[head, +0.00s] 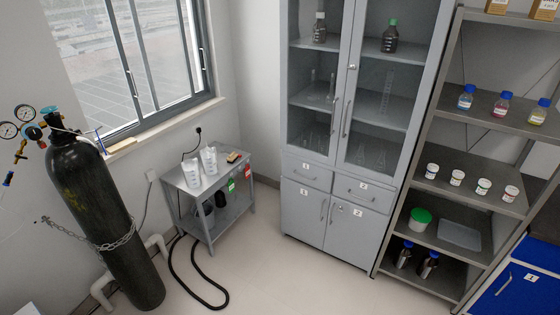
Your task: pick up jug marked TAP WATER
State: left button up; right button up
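Two clear, whitish jugs stand upright side by side on top of a small grey metal table (226,176) near the window corner. The left jug (191,173) and the right jug (209,158) have markings too small to read, so I cannot tell which one says TAP WATER. Neither of my grippers shows in the head view.
A black gas cylinder (95,215) is chained left of the table. A black hose (196,285) loops on the floor before it. A grey cabinet (325,240) and a shelf rack (440,235) with bottles stand right. Floor (285,275) before the cabinet is clear.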

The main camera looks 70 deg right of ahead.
aim_at(211, 160)
jog(key=z, duration=0.7)
jog(key=i, duration=0.35)
jog(key=z, duration=0.8)
jog(key=i, duration=0.9)
jog(key=z, duration=1.3)
jog(key=i, duration=0.65)
jog(key=z, duration=0.7)
jog(key=i, duration=0.7)
jog(key=u, duration=0.65)
jog(key=i, duration=0.8)
jog(key=u, duration=0.8)
